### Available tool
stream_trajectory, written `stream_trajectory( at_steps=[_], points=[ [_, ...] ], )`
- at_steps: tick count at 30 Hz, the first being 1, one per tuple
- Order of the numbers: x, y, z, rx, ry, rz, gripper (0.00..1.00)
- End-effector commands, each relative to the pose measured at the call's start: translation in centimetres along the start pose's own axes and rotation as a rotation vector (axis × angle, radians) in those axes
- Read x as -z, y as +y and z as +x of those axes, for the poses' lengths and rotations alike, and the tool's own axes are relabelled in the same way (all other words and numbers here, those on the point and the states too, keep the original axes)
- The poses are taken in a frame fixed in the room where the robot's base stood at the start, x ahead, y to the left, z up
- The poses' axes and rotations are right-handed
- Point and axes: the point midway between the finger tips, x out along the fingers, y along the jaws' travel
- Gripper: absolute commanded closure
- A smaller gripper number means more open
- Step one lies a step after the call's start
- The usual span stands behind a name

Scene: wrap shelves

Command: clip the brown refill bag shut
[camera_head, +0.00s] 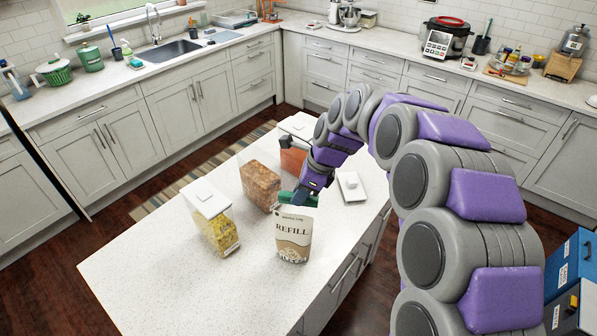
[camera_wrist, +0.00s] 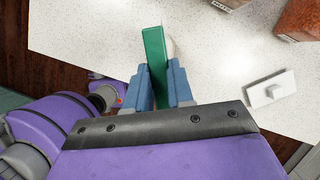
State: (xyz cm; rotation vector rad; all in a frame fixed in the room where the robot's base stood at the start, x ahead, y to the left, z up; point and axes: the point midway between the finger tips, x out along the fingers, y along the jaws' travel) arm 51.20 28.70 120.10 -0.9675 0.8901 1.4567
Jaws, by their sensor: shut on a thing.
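The refill bag (camera_head: 293,240) stands upright on the island counter, with a white upper part, brown lower part and "REFILL" on its front. My gripper (camera_head: 301,196) is at the bag's top edge. In the wrist view my gripper (camera_wrist: 160,85) is shut on a green clip (camera_wrist: 154,52), held lengthwise between the blue fingers. The clip lies along the bag's top in the head view. Only a pale sliver beside the clip shows in the wrist view. I cannot tell whether the clip's jaws are around the bag's top.
On the island (camera_head: 170,265) stand a container of yellow food (camera_head: 220,230), a brown-filled container (camera_head: 260,184) and an orange-red one (camera_head: 293,161). A white lid (camera_head: 351,187) lies right of my gripper. The counter's left front is clear.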

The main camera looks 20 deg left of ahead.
Motion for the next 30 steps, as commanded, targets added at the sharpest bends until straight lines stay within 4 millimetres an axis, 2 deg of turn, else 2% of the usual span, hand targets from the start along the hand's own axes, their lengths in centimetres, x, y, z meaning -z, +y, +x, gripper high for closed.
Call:
stream_trajectory(
  at_steps=[3,6,13,25,30],
  points=[
    [-1.6,0.5,-0.3,0.023,0.001,0.059,1.0],
    [-1.9,0.6,-0.4,0.033,-0.002,0.085,1.0],
    [-1.4,0.5,0.2,0.034,-0.003,0.091,1.0],
    [-0.5,0.5,3.5,0.033,0.001,0.089,1.0],
    [-0.1,0.4,4.1,0.032,0.0,0.091,1.0]
  ],
)
